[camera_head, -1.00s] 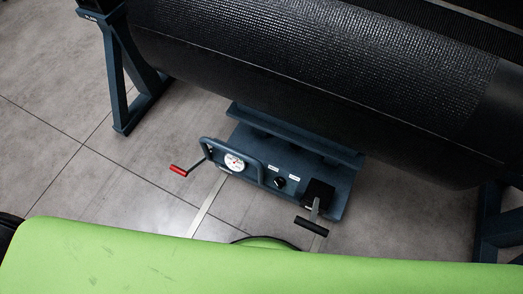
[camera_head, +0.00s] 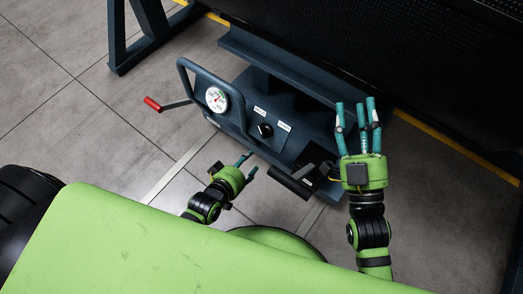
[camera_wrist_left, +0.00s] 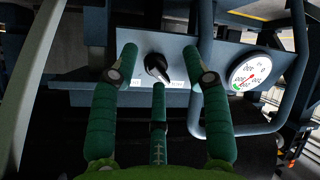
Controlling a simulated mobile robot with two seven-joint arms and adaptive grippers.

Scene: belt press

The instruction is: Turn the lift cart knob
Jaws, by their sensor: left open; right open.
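The lift cart (camera_head: 285,95) is a dark blue metal frame under the black roller. Its black knob (camera_head: 265,130) sits on the front panel between two small white labels. In the left wrist view the knob (camera_wrist_left: 157,67) shows upper middle, with my left gripper's (camera_wrist_left: 160,75) green fingers spread around its direction, apart from it. In the head view my left gripper (camera_head: 246,163) is open, below and left of the knob. My right gripper (camera_head: 357,112) is open and empty, with fingers pointing up, to the right of the panel.
A round gauge (camera_head: 217,99) and a curved handle bar (camera_head: 184,72) are left of the knob. A red-tipped crank (camera_head: 153,104) sticks out at the left. A black pedal (camera_head: 291,183) juts out below right of the knob. The tiled floor at the left is clear.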

